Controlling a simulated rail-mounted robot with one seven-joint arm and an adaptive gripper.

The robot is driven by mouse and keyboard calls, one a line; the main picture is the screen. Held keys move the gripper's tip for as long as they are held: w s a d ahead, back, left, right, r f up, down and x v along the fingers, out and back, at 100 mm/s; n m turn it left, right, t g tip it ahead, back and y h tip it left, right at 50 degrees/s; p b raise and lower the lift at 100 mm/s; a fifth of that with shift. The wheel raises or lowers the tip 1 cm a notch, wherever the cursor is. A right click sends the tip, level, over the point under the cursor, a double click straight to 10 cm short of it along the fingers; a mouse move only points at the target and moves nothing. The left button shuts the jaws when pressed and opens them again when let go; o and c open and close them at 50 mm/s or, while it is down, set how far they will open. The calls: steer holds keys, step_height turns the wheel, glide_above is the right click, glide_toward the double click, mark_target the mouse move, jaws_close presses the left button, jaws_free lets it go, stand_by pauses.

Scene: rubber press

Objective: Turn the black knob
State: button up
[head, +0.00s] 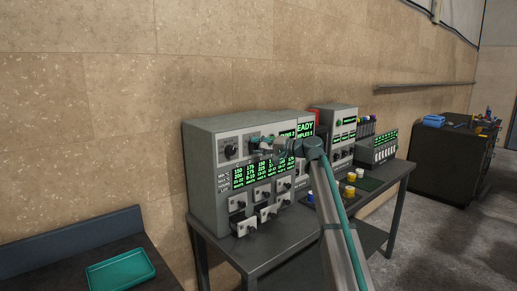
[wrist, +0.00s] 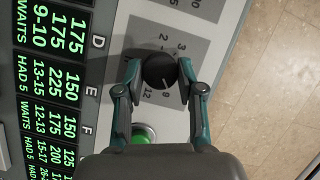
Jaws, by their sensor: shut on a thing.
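The black knob (wrist: 160,71) sits on a grey dial plate with printed numbers on the control panel, in the wrist view. My gripper (wrist: 159,76) has one finger on each side of the knob and is shut on it. In the head view my gripper (head: 256,145) is at the upper part of the grey control box (head: 205,150), and the arm hides the knob there. A second black knob (head: 230,152) shows to the left of my gripper on the same panel.
A green button (wrist: 143,134) lies close below my left finger in the wrist view. Green-lit displays (wrist: 52,90) run along the panel. Yellow and white cups (head: 350,190) stand on the bench at right. A teal tray (head: 122,270) lies on the table at lower left.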

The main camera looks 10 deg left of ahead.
steer(key=shift+m+y, duration=0.3)
steer(key=shift+m, duration=0.5)
steer(key=o, duration=1.1)
steer(key=shift+o, duration=0.2)
steer(key=v, duration=1.2)
steer(key=shift+f, duration=0.1)
